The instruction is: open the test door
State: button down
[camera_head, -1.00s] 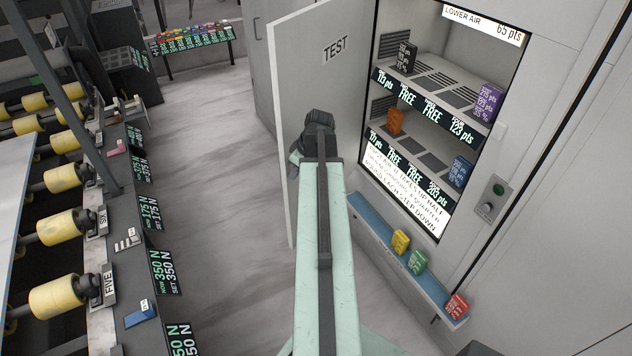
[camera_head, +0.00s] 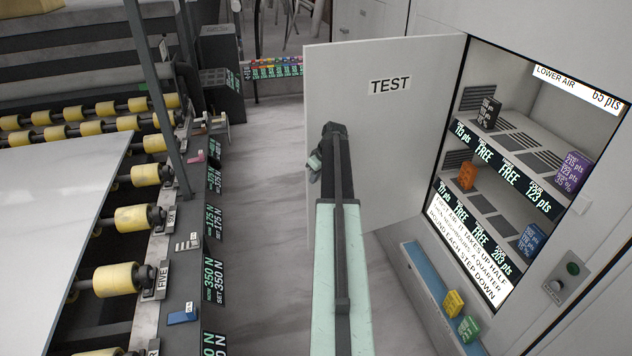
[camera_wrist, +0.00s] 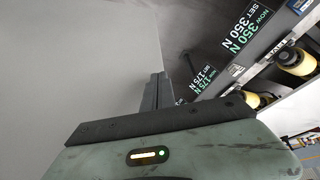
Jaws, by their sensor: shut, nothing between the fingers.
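The test door (camera_head: 400,140) is a light grey panel marked TEST. It stands swung wide open on its right-hand hinge, with the lit cabinet (camera_head: 505,170) exposed to its right. My gripper (camera_head: 315,165) is in front of the door's lower left part, near its free edge; the arm hides part of the door. In the wrist view my gripper's fingers (camera_wrist: 155,92) are together with nothing between them. A pale flat surface fills the left of that view, seemingly the door (camera_wrist: 80,60). I cannot tell whether the fingers touch it.
A blue ledge (camera_head: 435,295) with a yellow block (camera_head: 453,303) and a green block (camera_head: 468,328) runs below the cabinet. A roller conveyor (camera_head: 110,280) carrying a pale slab (camera_head: 50,200) lines the left. Grey floor (camera_head: 265,200) lies open between.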

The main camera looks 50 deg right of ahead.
jog(key=shift+s, duration=0.15)
jog(key=s+a+r+p, duration=0.3)
jog(key=s+r+p, duration=0.3)
jog(key=r+p, duration=0.3)
jog(key=shift+s+a+r, duration=0.15)
jog(key=shift+s+a, duration=0.05)
jog(key=shift+s, duration=0.2)
